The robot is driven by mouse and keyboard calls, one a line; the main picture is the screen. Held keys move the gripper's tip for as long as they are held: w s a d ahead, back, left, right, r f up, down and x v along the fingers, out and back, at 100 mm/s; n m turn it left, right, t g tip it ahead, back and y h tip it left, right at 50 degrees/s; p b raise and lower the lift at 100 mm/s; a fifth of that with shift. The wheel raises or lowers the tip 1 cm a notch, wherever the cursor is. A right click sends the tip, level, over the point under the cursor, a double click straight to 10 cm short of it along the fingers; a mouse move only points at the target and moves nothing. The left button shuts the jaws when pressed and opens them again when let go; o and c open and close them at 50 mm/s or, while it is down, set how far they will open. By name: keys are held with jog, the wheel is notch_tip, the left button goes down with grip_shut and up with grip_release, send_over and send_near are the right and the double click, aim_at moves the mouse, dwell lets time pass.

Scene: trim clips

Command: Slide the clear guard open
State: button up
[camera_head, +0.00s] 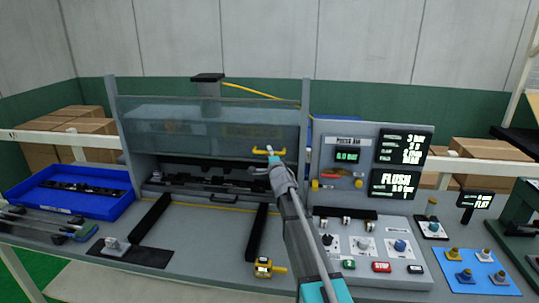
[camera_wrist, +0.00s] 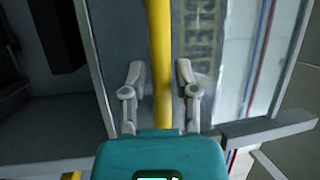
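The clear guard (camera_head: 215,133) is a see-through panel across the upper front of the press, with an opening beneath it. Its yellow handle (camera_head: 262,151) is at the panel's lower right. My gripper (camera_head: 271,155) is at this handle. In the wrist view, the handle (camera_wrist: 160,45) runs as a yellow bar between the fingers of my gripper (camera_wrist: 159,72). The fingers stand apart, one on each side, with narrow gaps visible beside the bar; I see no firm grip. The clear guard (camera_wrist: 207,35) lies behind, with blurred lettering showing on it.
A black trim piece lies in the press opening (camera_head: 205,170). The blue tray (camera_head: 28,197) is at left. A control panel (camera_head: 365,255) with buttons and a display stand (camera_head: 350,155) are right of my arm. A yellow gauge (camera_head: 266,269) sits at the bench front.

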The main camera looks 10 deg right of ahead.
jog(key=shift+o, duration=0.4)
jog(key=shift+f, duration=0.15)
